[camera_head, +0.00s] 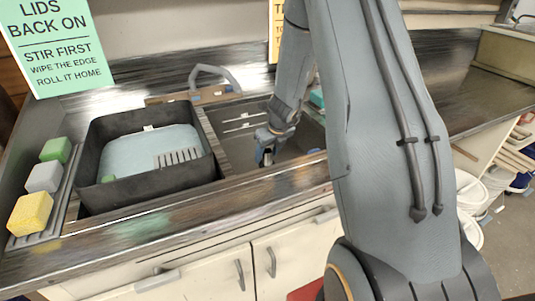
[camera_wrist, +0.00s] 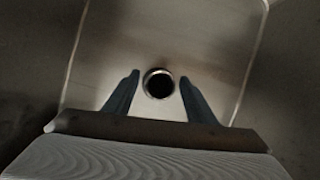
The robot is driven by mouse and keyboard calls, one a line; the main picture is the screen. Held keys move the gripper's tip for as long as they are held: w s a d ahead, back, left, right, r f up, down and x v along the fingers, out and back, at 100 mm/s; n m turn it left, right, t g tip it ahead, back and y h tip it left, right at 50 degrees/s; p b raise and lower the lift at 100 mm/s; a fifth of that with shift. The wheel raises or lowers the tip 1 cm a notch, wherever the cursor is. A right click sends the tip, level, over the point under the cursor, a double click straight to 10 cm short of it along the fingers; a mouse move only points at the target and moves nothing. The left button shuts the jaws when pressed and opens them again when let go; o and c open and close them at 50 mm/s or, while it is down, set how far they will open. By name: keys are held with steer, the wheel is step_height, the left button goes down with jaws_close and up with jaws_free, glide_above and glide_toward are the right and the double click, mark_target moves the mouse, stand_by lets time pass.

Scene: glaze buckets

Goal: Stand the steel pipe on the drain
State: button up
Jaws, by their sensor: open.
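The steel pipe (camera_wrist: 159,71) shows in the wrist view as a bright round rim around a dark hole, seen end-on from above, so it looks upright. In the head view a small bit of shiny metal at my fingertips appears to be the pipe. My gripper (camera_head: 267,153) points down into the right sink basin (camera_head: 231,142). In the wrist view my gripper (camera_wrist: 160,77) is open, with one finger on each side of the pipe and a gap on both sides. The drain does not show apart from the pipe; I cannot tell what lies under it.
The left basin (camera_head: 97,147) has dark walls and holds pale water with a slotted grey piece (camera_head: 178,157). Green (camera_head: 56,150), grey (camera_head: 44,178) and yellow (camera_head: 31,213) sponges lie at the left. A faucet (camera_head: 215,73) stands behind. The counter front edge runs below both basins.

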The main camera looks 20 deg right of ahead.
steer(key=p+v, duration=0.1)
steer(key=v, duration=1.1)
steer(key=shift+p, duration=0.35)
steer(key=shift+r, duration=0.1)
